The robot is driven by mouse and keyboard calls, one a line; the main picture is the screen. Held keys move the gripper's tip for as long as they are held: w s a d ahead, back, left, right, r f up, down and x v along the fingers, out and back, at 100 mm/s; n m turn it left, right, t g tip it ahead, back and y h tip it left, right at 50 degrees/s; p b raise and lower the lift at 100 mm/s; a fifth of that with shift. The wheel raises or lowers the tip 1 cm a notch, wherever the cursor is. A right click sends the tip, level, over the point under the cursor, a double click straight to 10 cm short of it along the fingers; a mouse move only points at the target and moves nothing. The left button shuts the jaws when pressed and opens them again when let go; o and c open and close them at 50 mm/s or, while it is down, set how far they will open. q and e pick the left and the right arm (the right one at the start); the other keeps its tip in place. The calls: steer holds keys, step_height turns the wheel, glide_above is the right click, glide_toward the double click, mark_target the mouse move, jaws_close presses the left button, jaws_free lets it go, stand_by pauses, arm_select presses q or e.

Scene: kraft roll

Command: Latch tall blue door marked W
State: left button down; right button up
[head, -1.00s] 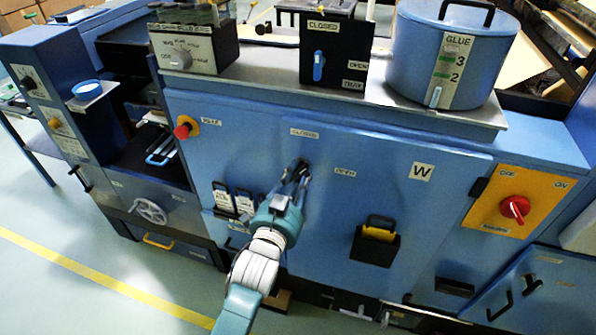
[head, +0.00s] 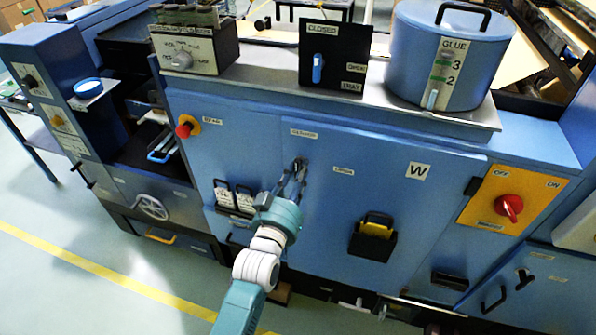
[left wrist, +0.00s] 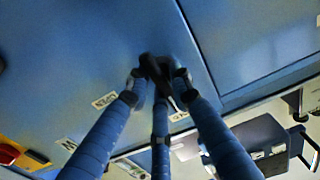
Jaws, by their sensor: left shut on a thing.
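The tall blue door marked W (head: 395,225) fills the middle of the machine front in the head view and looks flush with its surround. Its small black latch handle (head: 298,164) sits near the upper left, below the CLOSED label (head: 304,134); the OPEN label (head: 343,171) is to its right. My left gripper (head: 294,178) is shut on the handle. In the left wrist view its three fingers close around the black handle (left wrist: 160,78), which slants towards the CLOSED label (left wrist: 180,116). The fingers hide part of the handle. My right gripper is not in view.
A black pocket with a yellow item (head: 375,230) is on the door. A red knob (head: 184,130) is to the left, and a red rotary switch (head: 510,206) on a yellow plate to the right. A glue pot (head: 450,50) stands on top. The floor at left is clear.

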arm_select(q)
steer(key=shift+s+d+f, duration=0.1)
steer(key=shift+d+f, duration=0.1)
steer(key=shift+f, duration=0.05)
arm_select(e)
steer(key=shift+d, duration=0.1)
arm_select(q)
steer(key=c, duration=1.4)
jaws_free()
steer(key=shift+c, duration=0.2)
steer(key=shift+d+r, duration=0.1)
steer(key=shift+r, duration=0.05)
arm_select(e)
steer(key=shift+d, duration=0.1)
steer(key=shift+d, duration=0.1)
arm_select(q)
steer(key=v, duration=1.2)
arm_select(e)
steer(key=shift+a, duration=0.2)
